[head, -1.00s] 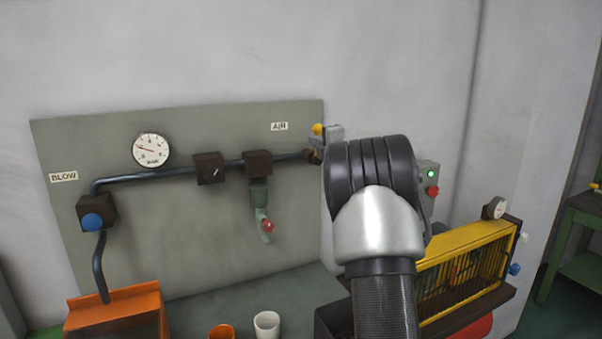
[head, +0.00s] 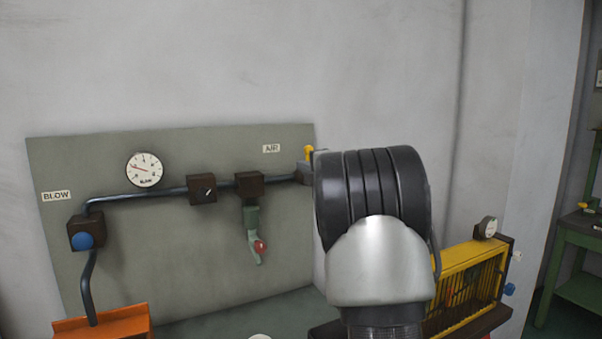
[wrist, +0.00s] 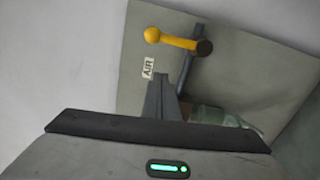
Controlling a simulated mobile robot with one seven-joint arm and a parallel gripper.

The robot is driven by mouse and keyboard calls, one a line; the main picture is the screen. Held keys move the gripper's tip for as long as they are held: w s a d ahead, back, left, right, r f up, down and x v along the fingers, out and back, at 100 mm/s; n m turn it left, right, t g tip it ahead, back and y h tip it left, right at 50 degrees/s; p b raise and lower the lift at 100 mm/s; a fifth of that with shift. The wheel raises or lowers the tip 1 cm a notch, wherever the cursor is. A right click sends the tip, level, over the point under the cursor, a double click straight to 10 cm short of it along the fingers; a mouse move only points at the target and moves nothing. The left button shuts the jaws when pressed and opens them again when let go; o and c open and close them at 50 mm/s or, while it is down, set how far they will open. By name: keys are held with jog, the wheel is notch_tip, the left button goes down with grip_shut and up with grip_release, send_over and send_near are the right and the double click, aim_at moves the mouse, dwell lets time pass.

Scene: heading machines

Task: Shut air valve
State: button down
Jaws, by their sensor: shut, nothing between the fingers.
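The air valve has a yellow lever (head: 309,152) at the right end of the pipe, beside the AIR label (head: 271,148); my arm partly hides it in the head view. In the wrist view the lever (wrist: 176,40) runs from a yellow ball on the left to a dark pivot on the right, across the pipe (wrist: 192,68). My gripper (wrist: 163,80) is shut and empty. Its fingertips are just below the lever in the picture, near the AIR label (wrist: 147,68); I see no clear contact. In the head view my arm hides the gripper.
The panel (head: 190,250) holds a gauge (head: 144,169), a blue knob (head: 84,241) marked BLOW and a red-handled tap (head: 260,247). A yellow guard (head: 465,280) stands at the right. An orange tray (head: 105,325) is at lower left. The wall above is clear.

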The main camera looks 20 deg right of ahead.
jog(key=s, duration=0.5)
jog(key=shift+a+b, duration=0.15)
jog(key=shift+b, duration=0.2)
jog(key=s+a+r+m+g+h+p, duration=0.1)
jog(key=s+a+m+g+h, duration=0.15)
jog(key=s+m, duration=0.4)
jog(key=s+a+r+m+g+h+p, duration=0.1)
jog(key=s+a+m+g+p, duration=0.1)
jog(key=s+a+m, duration=0.45)
jog(key=s+a+f+m+g+y, duration=0.1)
jog(key=s+a+f+m+g, duration=0.1)
jog(key=s+a+f, duration=0.3)
jog(key=s+a+f+m+g+y+p, duration=0.1)
jog(key=s+a+f, duration=0.4)
jog(key=s, duration=0.9)
jog(key=s+a+f+m+g+y, duration=0.2)
jog(key=s+a+f+g, duration=0.3)
jog(key=s, duration=0.5)
jog(key=shift+s+a+f+m+p, duration=0.2)
jog(key=shift+f+m+p, duration=0.1)
jog(key=shift+f+m, duration=0.1)
